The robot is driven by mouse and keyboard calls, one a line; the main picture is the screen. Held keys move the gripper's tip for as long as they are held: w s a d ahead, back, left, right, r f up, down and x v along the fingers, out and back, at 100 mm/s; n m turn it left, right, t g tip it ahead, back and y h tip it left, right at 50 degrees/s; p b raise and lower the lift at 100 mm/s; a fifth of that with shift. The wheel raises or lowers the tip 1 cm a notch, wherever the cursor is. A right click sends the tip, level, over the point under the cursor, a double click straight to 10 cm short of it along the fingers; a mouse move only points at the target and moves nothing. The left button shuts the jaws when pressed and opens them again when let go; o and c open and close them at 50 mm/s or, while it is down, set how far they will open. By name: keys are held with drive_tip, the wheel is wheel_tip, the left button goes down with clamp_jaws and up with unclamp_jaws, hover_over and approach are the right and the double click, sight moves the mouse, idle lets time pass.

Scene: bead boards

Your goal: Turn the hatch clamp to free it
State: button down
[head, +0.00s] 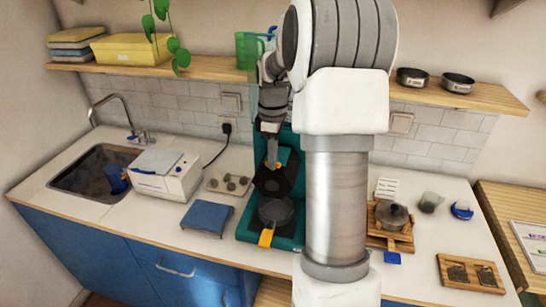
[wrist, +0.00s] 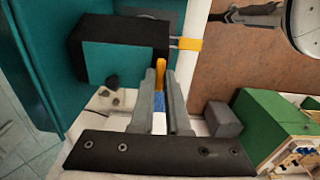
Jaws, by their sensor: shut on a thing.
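A teal unit (head: 246,230) stands on the counter just left of my arm. It has a dark hexagonal part (head: 270,181), a round dark disc and an orange tab (head: 266,238) at its front. My gripper (head: 272,160) reaches down to its upper part, by a small orange piece. In the wrist view my gripper (wrist: 161,80) is shut on a narrow orange piece (wrist: 160,69), seemingly the clamp's handle. A black block with a teal face (wrist: 120,56) and a yellow tab (wrist: 187,43) is beside the fingertips. How far the clamp is turned cannot be told.
A white appliance (head: 168,176), a blue block (head: 207,217) and a sink (head: 95,170) are to the left. A pot (head: 392,214) on a wooden board and a small tray (head: 470,272) are to the right. A shelf (head: 210,68) runs above.

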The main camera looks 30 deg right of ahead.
drive_tip(key=c, duration=0.9)
unclamp_jaws()
drive_tip(key=shift+r, duration=0.1)
wheel_tip(320, 180, up, 17)
drive_tip(key=shift+r, duration=0.15)
